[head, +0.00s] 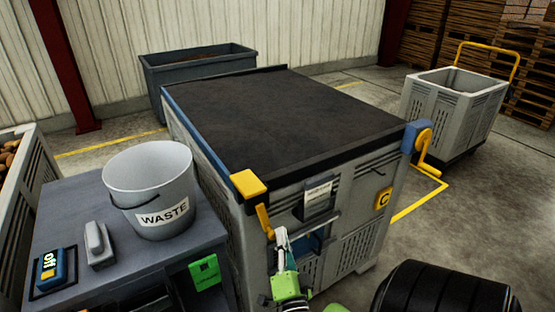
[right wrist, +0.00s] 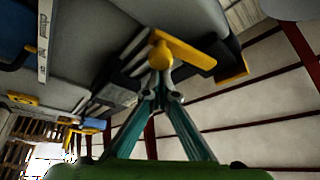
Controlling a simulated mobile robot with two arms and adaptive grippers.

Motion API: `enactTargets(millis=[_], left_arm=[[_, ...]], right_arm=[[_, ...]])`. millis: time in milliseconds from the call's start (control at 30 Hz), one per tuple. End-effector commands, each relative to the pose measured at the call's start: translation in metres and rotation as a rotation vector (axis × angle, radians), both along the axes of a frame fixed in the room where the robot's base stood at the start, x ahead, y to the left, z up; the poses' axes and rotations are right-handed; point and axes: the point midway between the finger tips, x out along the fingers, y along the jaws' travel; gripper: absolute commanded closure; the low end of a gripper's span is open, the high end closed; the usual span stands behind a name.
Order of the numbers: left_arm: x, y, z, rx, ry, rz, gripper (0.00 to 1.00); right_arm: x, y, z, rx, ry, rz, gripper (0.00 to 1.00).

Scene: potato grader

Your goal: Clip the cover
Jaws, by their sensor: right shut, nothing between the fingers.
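A dark cover (head: 285,115) lies flat over the top of a large grey crate (head: 345,205). At the crate's near left corner is a yellow clip (head: 250,184) with a yellow lever (head: 264,220) hanging down. The lever also shows in the right wrist view (right wrist: 188,48). My right gripper (head: 280,234) is shut and empty, its tips at the lower end of the lever. In the right wrist view its teal fingers (right wrist: 162,80) meet at the lever's rounded end; I cannot tell whether they touch it. My left gripper is not in view.
A grey table (head: 65,215) on the left holds a WASTE bucket (head: 150,185), a grey handled tool (head: 98,243) and a blue switch box (head: 52,270). A blue bracket with a yellow crank (head: 428,150) stands at the crate's right corner.

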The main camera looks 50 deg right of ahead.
Motion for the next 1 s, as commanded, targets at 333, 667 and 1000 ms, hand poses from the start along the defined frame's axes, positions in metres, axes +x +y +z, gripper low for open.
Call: enactTargets(millis=[333,667,1000], left_arm=[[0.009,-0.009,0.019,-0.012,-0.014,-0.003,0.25],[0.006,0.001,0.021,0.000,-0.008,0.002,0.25],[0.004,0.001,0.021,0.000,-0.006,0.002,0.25]], right_arm=[[0.005,0.015,-0.003,0.183,-0.052,0.001,1.00],[0.006,0.019,-0.005,0.232,-0.065,0.003,1.00],[0.006,0.020,-0.006,0.234,-0.063,0.005,1.00]])
